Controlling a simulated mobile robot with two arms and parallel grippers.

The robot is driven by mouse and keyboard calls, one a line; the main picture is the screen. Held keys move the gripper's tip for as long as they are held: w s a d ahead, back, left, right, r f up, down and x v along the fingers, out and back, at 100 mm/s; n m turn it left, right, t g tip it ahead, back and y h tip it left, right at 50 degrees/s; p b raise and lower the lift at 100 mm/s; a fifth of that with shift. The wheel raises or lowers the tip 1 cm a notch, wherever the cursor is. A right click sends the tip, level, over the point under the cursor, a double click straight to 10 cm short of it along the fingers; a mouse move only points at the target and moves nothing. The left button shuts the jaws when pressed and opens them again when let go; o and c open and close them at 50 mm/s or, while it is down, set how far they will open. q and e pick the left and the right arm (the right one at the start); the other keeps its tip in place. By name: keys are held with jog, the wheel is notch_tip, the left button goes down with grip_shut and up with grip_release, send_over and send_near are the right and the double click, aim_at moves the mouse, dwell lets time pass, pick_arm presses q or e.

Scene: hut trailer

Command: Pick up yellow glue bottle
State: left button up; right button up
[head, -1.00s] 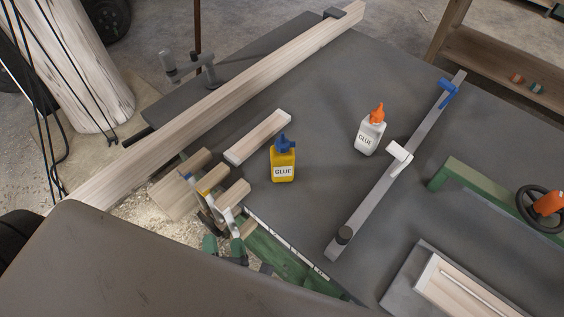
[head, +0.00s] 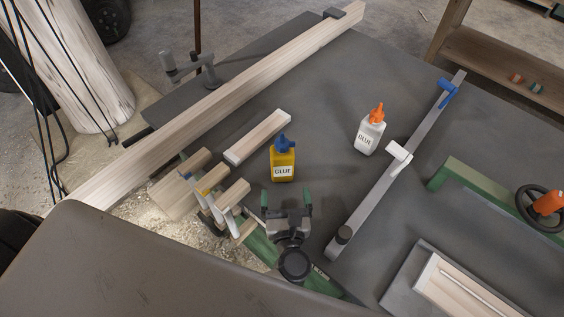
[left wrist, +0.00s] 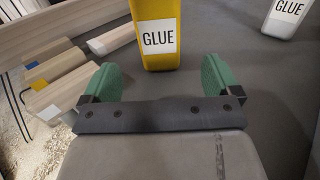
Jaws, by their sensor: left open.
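The yellow glue bottle (head: 283,164) with a blue cap stands upright on the dark table, near its front edge. My left gripper (head: 287,199) is open and empty just in front of it, its green fingertips pointing at the bottle. In the left wrist view the yellow glue bottle (left wrist: 157,38) stands ahead, between the lines of the two green fingers of the left gripper (left wrist: 160,80) but beyond their tips. Its top is cut off there. My right gripper is not in view.
A white glue bottle (head: 370,136) with an orange cap stands to the right. A short wood block (head: 258,137) lies left of the yellow bottle, and a long beam (head: 215,100) behind that. Several wood pieces (head: 210,187) are at the front left.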

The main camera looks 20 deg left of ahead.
aim_at(283, 173)
pick_arm(q)
jog(key=x, duration=0.5)
jog(key=shift+w+a, duration=0.1)
jog(key=shift+w, duration=0.05)
jog(key=shift+r+x, duration=0.15)
jog(key=shift+x, duration=1.2)
jog(key=shift+r+x, duration=0.15)
jog(key=shift+x, duration=1.15)
jog(key=shift+c, duration=0.3)
jog(key=shift+r, duration=0.1)
jog(key=c, duration=1.2)
jog(key=shift+c, duration=0.2)
jog(key=shift+r, duration=0.1)
